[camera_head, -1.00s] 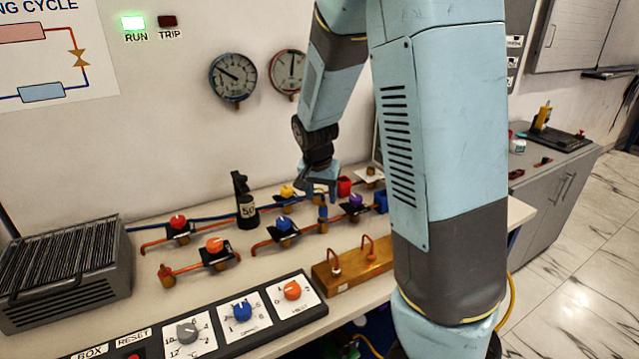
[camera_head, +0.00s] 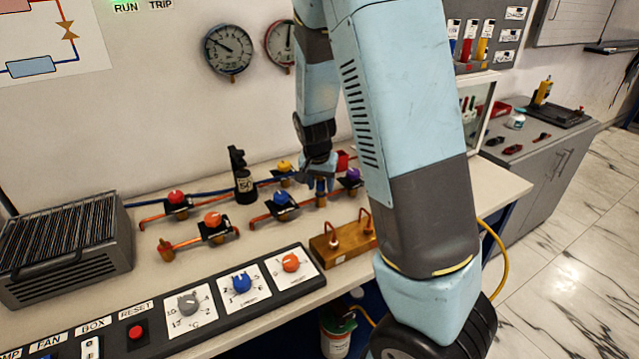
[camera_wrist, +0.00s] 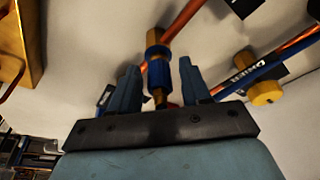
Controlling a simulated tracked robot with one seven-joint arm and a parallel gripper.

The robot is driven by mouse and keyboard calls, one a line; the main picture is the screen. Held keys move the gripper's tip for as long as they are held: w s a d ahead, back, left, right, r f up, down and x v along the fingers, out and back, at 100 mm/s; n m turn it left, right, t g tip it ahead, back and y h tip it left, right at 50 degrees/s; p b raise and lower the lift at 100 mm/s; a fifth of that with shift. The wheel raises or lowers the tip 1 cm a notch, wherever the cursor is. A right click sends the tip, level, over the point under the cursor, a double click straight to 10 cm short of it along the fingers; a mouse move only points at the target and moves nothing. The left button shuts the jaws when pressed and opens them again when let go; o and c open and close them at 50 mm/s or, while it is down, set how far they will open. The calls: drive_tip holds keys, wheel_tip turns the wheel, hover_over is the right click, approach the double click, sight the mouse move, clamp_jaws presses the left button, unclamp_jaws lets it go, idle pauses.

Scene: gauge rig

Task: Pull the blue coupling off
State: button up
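The blue coupling (camera_wrist: 158,73) is a short blue collar with a brass end, on a copper pipe stub. In the wrist view it stands between the two fingers of my gripper (camera_wrist: 158,80). The fingers are open, with a gap on each side of the coupling. In the head view my gripper (camera_head: 319,170) points down over the rear pipes, and a bit of the blue coupling (camera_head: 320,186) shows under it. How deep the coupling sits between the fingers is hard to tell.
A yellow-knobbed valve (camera_wrist: 264,92) lies to the right in the wrist view. Blue (camera_head: 281,199) and purple (camera_head: 352,175) valves stand close beside my gripper. A brass block with copper loops (camera_head: 340,243) and a control panel (camera_head: 215,300) are in front.

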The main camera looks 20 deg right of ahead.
clamp_jaws()
idle(0.6)
